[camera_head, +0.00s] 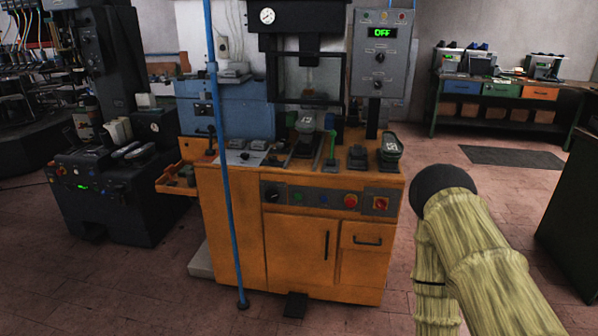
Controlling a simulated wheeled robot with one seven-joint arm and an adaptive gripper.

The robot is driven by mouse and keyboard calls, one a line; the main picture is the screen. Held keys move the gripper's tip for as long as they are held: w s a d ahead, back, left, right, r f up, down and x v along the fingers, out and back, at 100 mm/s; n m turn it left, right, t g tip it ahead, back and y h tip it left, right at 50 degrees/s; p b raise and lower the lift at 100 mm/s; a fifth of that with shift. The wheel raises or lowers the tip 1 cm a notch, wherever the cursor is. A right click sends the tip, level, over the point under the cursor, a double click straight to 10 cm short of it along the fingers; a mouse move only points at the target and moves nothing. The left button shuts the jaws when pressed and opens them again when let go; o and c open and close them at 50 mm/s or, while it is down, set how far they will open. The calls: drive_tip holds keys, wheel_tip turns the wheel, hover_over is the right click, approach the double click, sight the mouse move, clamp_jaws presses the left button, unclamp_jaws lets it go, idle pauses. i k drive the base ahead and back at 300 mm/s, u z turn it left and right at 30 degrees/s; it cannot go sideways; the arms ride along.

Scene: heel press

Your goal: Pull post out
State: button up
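I cannot tell for sure which part is the post. A thin blue upright pole (225,170) stands in front of the orange press cabinet and runs from a small foot on the floor up past the top edge. Above the worktop, inside the dark press frame (303,18), a shoe-shaped grey piece (306,123) sits on a support whose lower part is hard to make out. My arm, in a pale yellow sleeve with a dark round end, is at the right, clear of the press. My gripper's fingers are not in view.
The orange cabinet (300,245) carries a button panel (328,199), dark shoe forms (390,150) and a grey control box reading OFF (378,55). A dark machine (120,190) stands at left. A workbench (510,90) stands at back right. Floor between cabinet and arm is clear.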

sight(308, 145)
drive_tip(key=u, duration=0.8)
drive_tip(key=i, duration=1.45)
drive_tip(key=z, duration=0.55)
